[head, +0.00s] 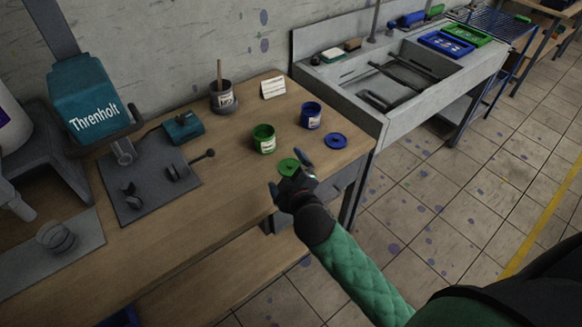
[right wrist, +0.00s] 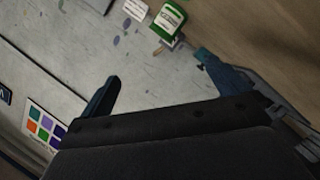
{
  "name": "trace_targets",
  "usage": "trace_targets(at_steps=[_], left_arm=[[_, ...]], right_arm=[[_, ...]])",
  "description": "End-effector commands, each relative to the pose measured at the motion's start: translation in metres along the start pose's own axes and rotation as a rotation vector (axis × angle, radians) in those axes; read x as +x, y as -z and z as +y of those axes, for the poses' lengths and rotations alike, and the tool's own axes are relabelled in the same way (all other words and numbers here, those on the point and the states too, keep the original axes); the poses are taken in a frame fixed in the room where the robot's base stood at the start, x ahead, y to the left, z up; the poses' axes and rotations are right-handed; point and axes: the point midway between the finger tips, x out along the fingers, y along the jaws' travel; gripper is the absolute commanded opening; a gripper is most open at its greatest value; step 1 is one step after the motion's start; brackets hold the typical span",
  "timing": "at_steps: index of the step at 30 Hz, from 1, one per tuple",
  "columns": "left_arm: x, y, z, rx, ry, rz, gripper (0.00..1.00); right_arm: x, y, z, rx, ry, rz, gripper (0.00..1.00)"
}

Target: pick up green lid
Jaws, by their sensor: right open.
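The green lid (head: 289,166) lies flat on the wooden table, close to its front edge. My right gripper (head: 289,173) is open right at the lid and partly covers it in the head view. I cannot tell whether the fingers touch it. In the right wrist view, the two fingers of my right gripper (right wrist: 160,84) stand wide apart with nothing visible between them. The lid cannot be made out there. The open green can (head: 264,140) stands upright behind the lid; it also shows in the right wrist view (right wrist: 169,20). My left gripper is not in view.
On the table (head: 225,190), a blue can (head: 311,116) and blue lid (head: 336,141) are right of the green can. A grey pot (head: 224,98) with a stick and a white card (head: 272,88) stand behind. A sink (head: 355,85) adjoins on the right.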

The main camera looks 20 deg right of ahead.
Motion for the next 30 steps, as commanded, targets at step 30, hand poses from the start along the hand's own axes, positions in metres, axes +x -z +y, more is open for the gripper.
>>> trace_targets(at_steps=[30], left_arm=[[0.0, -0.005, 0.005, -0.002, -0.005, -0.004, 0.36]], right_arm=[[-0.019, 0.236, -0.07, -1.805, -0.831, 1.645, 1.0]])
